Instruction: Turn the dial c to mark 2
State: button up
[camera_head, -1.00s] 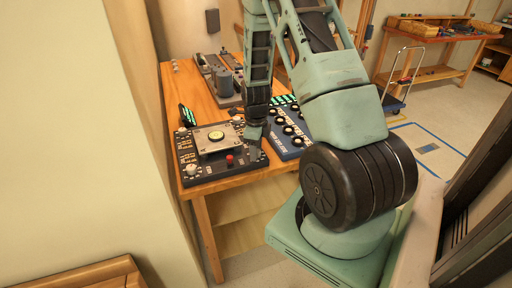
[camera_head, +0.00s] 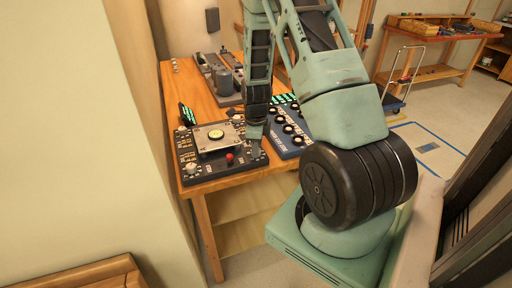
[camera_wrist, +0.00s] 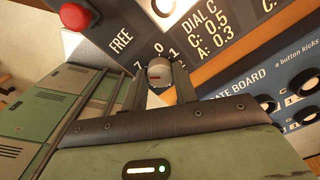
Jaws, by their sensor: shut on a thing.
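The knob of dial c (camera_wrist: 157,69) is a small grey cap with a reddish mark on its face. It sits on the dark panel (camera_wrist: 108,40) beside the printed words "DIAL C". Marks that look like 7, 0 and 1 show around it; mark 2 cannot be made out. My gripper (camera_wrist: 158,78) is shut on the knob, one finger on each side. In the head view my gripper (camera_head: 254,137) reaches down to the right side of the dark control board (camera_head: 190,177), and the knob is hidden there.
A red button (camera_wrist: 75,16) and another knob (camera_wrist: 163,7) are close to my fingers. A blue board (camera_head: 287,143) with several round knobs stands just right of the dark board. Grey equipment (camera_head: 222,80) stands behind on the wooden table (camera_head: 183,85).

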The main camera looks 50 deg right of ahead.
jog(key=n, duration=0.5)
jog(key=shift+b, duration=0.4)
jog(key=n, duration=0.4)
jog(key=shift+n+b, duration=0.3)
jog(key=shift+n, duration=0.1)
jog(key=n, duration=0.4)
jog(key=shift+n, duration=0.3)
jog(key=n, duration=0.4)
jog(key=shift+n+b, duration=0.3)
jog(key=n, duration=0.5)
jog(key=shift+d+r+p, duration=0.1)
jog(key=shift+p, duration=0.2)
jog(key=n+p, duration=0.1)
jog(key=n, duration=0.3)
jog(key=shift+n, duration=0.4)
jog(key=n+p, duration=0.2)
jog(key=n, duration=0.2)
jog(key=shift+n, duration=0.3)
jog(key=n+p, duration=0.2)
jog(key=n, duration=0.2)
jog(key=shift+w+n, duration=0.1)
jog(key=shift+n, duration=0.2)
